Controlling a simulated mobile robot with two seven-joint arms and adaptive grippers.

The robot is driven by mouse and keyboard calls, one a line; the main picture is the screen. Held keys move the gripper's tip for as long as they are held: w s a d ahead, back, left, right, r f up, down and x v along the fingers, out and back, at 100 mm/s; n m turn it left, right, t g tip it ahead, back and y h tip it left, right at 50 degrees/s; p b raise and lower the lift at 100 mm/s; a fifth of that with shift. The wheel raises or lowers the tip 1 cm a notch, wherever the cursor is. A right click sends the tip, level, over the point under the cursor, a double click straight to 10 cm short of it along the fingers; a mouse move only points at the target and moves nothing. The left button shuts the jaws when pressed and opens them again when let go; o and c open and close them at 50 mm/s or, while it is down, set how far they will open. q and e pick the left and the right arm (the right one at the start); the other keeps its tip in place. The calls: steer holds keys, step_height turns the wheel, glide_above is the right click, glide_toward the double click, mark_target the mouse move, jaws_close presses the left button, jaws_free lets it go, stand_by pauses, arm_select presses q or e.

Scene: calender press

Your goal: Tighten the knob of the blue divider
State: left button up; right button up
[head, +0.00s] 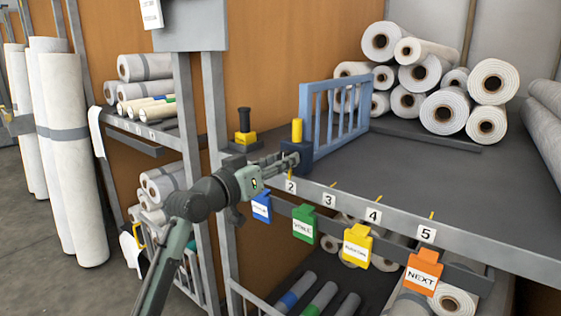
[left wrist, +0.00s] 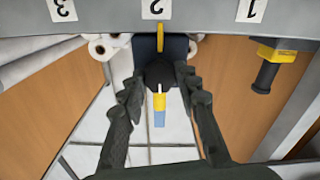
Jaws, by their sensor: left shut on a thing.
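The blue divider (head: 335,115) stands upright on the grey shelf, with a dark blue clamp (head: 301,150) at its front end and a yellow handle (head: 297,130) above it. My left gripper (head: 288,163) reaches the clamp at the shelf's front edge near label 2. In the left wrist view its fingers (left wrist: 158,76) are closed on both sides of a round black knob (left wrist: 159,73) in front of the dark blue clamp (left wrist: 176,47). The fingers hide the knob in the head view. My right gripper is not in view.
Blue (head: 262,207), green (head: 303,224), yellow (head: 357,245) and orange (head: 423,271) tags hang below the shelf edge. A black and yellow clamp (head: 245,130) stands left of the divider. White rolls (head: 445,110) are stacked at the back; the middle of the shelf (head: 440,170) is clear.

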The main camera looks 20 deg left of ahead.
arm_select(q)
steer(key=shift+m, duration=14.9)
steer(key=o, duration=1.2)
